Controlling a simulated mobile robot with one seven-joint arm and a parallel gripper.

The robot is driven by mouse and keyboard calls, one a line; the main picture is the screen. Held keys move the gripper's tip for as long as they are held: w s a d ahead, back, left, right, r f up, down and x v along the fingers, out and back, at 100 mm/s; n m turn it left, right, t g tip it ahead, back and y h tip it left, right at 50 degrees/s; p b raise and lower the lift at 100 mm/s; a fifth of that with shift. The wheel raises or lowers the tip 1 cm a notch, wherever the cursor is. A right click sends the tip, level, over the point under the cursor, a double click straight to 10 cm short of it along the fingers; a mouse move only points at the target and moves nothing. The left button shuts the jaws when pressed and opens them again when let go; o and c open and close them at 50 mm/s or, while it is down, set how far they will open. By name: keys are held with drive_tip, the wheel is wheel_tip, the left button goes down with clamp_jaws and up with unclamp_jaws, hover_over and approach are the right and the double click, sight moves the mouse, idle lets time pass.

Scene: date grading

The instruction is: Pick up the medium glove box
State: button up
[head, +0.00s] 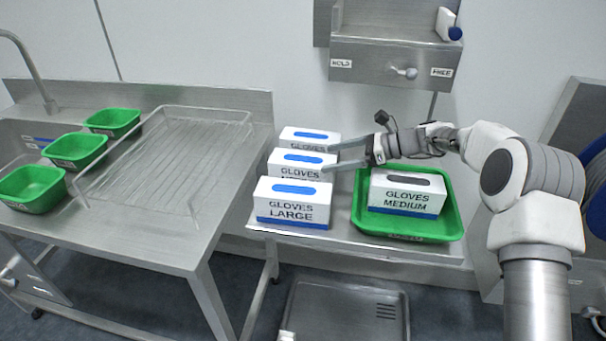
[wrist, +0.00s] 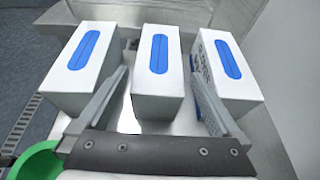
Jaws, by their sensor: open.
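Three white glove boxes with blue top slots stand in a row on the steel table. The middle glove box (head: 301,158) has a label partly hidden by my gripper; it reads GLOVES and what looks like the start of MEDIUM. My gripper (head: 328,159) is open at its right end, pointing left. In the wrist view the middle box (wrist: 158,108) lies between the two open fingers (wrist: 159,76), with gaps showing on both sides. Another box labelled GLOVES MEDIUM (head: 404,200), with a dark top slot, sits in the green tray (head: 447,222).
The GLOVES LARGE box (head: 292,214) stands in front of the middle one, and a third box (head: 308,135) behind it. A wire rack (head: 165,150) and several green bins (head: 75,150) are on the left counter. A steel wall shelf (head: 395,50) hangs above.

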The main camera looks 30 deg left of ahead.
sight(309, 163)
drive_tip(key=shift+x, duration=1.25)
drive_tip(key=x, duration=0.2)
drive_tip(key=b+x, duration=0.1)
drive_tip(key=x, duration=0.2)
drive_tip(key=shift+f, duration=0.3)
drive_tip(key=shift+d, duration=0.1)
drive_tip(key=c, duration=1.4)
drive_tip(key=shift+r, duration=0.1)
drive_tip(key=shift+c, duration=0.4)
